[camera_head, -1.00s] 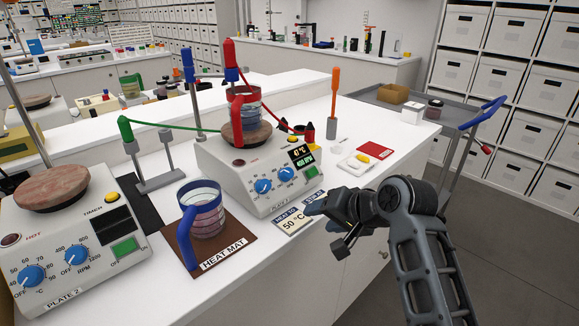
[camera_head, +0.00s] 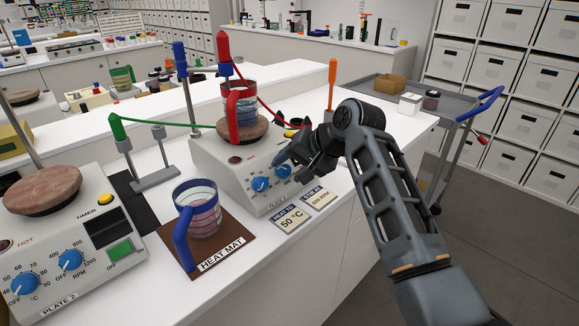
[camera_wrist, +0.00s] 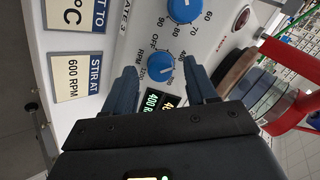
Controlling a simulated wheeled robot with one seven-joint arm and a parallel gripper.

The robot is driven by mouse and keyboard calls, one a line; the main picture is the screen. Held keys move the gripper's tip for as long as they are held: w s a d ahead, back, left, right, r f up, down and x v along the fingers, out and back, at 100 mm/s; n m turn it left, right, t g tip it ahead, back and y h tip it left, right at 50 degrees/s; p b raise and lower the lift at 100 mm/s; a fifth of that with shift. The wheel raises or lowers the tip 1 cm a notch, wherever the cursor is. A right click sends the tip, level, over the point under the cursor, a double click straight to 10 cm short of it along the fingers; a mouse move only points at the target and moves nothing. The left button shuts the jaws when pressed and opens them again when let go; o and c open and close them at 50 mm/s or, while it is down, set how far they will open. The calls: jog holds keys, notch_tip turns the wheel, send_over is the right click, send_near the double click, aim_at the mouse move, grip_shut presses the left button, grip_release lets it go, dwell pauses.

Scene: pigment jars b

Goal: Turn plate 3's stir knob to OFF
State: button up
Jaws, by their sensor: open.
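Plate 3 (camera_head: 232,170) is a white hotplate with two blue knobs. Its stir knob (camera_head: 283,171) shows in the wrist view (camera_wrist: 160,69) with OFF and RPM marks around it; its pointer's setting is too small to read surely. The heat knob (camera_head: 260,184) also shows in the wrist view (camera_wrist: 184,9). My gripper (camera_head: 286,157) is open at the front panel. In the wrist view its fingers (camera_wrist: 161,74) lie on either side of the stir knob; I cannot tell whether they touch it. The display (camera_wrist: 158,102) is partly covered and reads 400 in green.
A red-handled beaker (camera_head: 241,100) stands on plate 3's top. A blue-handled beaker (camera_head: 204,208) stands on the brown heat mat (camera_head: 232,243). Cards for 50 °C (camera_head: 291,219) and 600 RPM (camera_head: 318,198) lie in front. Plate 2 (camera_head: 95,270) is at the left.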

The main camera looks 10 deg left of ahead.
jog(key=shift+w+a+f, duration=0.15)
jog(key=shift+a+f, duration=0.15)
jog(key=shift+f, duration=0.1)
jog(key=c, duration=1.1)
jog(key=shift+o, duration=0.2)
